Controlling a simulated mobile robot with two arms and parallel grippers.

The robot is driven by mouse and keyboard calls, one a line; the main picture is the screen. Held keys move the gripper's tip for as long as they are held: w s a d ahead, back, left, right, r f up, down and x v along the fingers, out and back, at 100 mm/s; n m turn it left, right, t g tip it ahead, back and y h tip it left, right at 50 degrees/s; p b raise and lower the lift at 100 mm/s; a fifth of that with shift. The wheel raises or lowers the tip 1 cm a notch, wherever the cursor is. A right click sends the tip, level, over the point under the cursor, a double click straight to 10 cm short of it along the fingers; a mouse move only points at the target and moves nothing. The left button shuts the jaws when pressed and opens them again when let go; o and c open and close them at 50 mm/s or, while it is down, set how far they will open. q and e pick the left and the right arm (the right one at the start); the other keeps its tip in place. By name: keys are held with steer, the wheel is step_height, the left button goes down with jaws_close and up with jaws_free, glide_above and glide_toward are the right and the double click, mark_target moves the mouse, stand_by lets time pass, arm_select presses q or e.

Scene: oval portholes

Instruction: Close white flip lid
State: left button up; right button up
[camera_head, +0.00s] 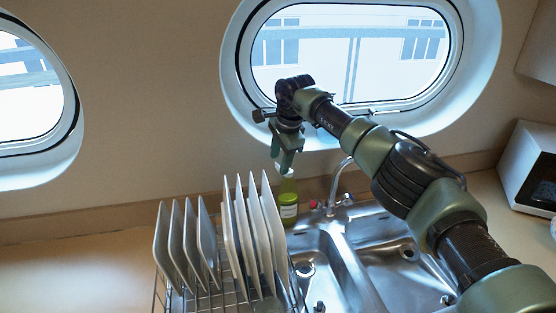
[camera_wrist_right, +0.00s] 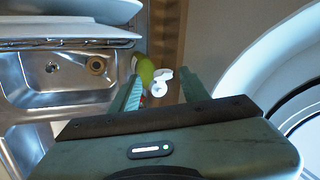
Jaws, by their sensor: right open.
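A green bottle (camera_head: 288,205) with a pale label stands behind the sink, beside the dish rack. Its white flip lid (camera_wrist_right: 162,76) shows in the right wrist view, swung open beside the white cap top (camera_wrist_right: 158,90). In the head view the lid is mostly hidden behind my right gripper (camera_head: 283,163). That gripper points down just above the bottle. In the right wrist view my right gripper (camera_wrist_right: 158,80) is open, with one finger on each side of the lid and nothing held. I cannot tell whether a finger touches the lid. My left gripper is out of view.
A dish rack (camera_head: 205,300) with several upright white plates (camera_head: 238,240) stands left of the bottle. A steel sink (camera_head: 345,270) with a faucet (camera_head: 340,185) is to the right. A small red item (camera_head: 313,204) sits beside the bottle. The wall and porthole (camera_head: 350,55) rise close behind.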

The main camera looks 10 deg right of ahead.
mark_target(278, 169)
steer(key=x, duration=0.3)
steer(key=shift+w+f+p, duration=0.25)
steer(key=shift+w+p, duration=0.05)
steer(key=shift+p, duration=0.1)
steer(key=shift+s, duration=0.1)
steer(key=shift+r, duration=0.1)
steer(key=shift+c, duration=0.9)
jaws_close()
